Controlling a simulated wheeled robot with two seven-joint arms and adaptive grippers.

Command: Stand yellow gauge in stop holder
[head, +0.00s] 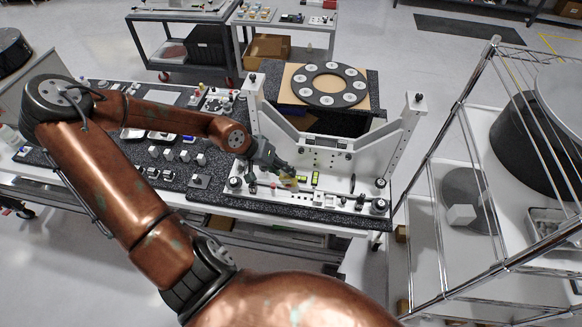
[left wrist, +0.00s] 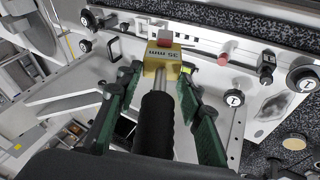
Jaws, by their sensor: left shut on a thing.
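The yellow gauge (left wrist: 161,62) has a yellow block marked "35 MM", a thin metal shaft and a black handle (left wrist: 154,125). My left gripper (left wrist: 158,84), with green-lined fingers on both sides of the gauge, is shut on it. In the head view the left gripper (head: 283,172) is over the white plate of the mirror fixture, with the yellow gauge (head: 291,184) partly hidden at its tip. A small red block (left wrist: 166,43) shows just beyond the yellow block; I cannot tell if they touch. I cannot single out the stop holder. My right gripper is not in view.
Two white uprights (head: 408,135) joined by a V-shaped frame stand behind the gripper. Black knobs (head: 379,206) line the plate's front. Small white blocks (head: 183,156) sit on the dark mat to the left. A wire rack (head: 470,150) stands to the right.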

